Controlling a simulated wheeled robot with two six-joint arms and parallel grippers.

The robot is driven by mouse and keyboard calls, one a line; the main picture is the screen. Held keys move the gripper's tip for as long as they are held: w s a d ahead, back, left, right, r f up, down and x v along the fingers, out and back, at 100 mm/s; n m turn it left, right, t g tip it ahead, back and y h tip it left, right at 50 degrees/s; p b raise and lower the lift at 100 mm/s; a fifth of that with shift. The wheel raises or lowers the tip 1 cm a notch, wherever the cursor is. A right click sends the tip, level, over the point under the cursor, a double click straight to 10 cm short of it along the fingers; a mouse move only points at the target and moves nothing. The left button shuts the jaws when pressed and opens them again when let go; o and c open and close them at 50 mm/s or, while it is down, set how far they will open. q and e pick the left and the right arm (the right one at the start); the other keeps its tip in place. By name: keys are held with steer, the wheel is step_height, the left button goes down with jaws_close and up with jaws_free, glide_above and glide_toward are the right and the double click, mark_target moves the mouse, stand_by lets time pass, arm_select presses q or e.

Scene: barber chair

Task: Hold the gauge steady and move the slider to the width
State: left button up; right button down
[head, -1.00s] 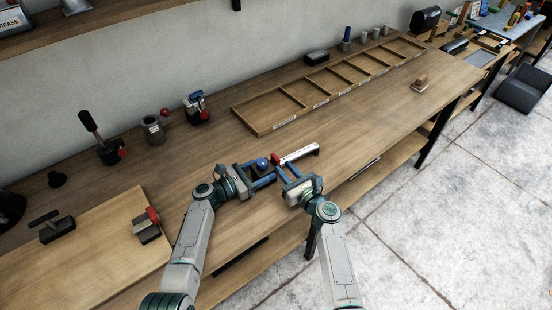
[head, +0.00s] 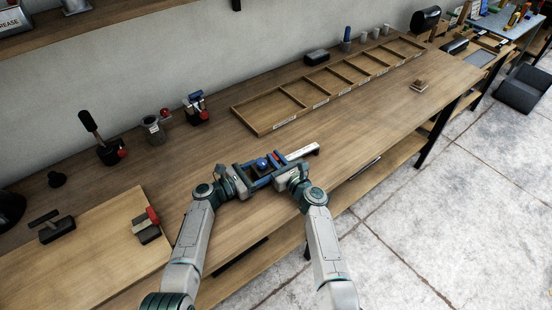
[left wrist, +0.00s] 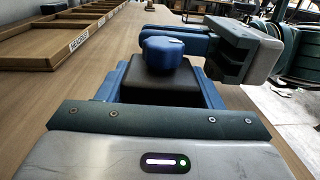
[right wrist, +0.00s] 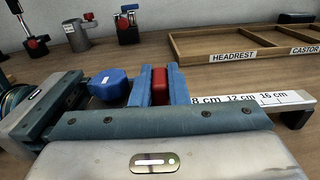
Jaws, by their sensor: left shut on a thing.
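The gauge is a white beam (head: 302,152) with a dark end leg and a black block with a blue knob (head: 262,163) at its other end. Its centimetre scale (right wrist: 240,99) reads 8, 12 and 16 cm in the right wrist view. My left gripper (head: 257,169) is shut on the black block (left wrist: 160,82), below the knob. A red slider (right wrist: 160,85) sits on the beam near the 8 cm mark. My right gripper (right wrist: 161,88) is open, with one blue finger on each side of the slider. In the head view the gripper hides the slider.
A long divided wooden tray (head: 262,128) with labels HEADREST and CASTOR lies behind. Several clamps and a grey can (head: 153,130) stand at the back left. A wooden board (head: 95,240) lies front left.

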mark_target(296, 156)
steer(key=w+d, duration=0.1)
steer(key=d, duration=0.1)
steer(key=w+d, duration=0.1)
steer(key=d, duration=0.1)
steer(key=w+d, duration=0.2)
steer(key=d, duration=0.1)
steer(key=shift+w+f, duration=0.1)
steer(key=c, duration=1.7)
jaws_free()
steer(key=shift+a, duration=0.1)
steer(key=v, duration=1.2)
arm_select(q)
steer(key=o, duration=1.4)
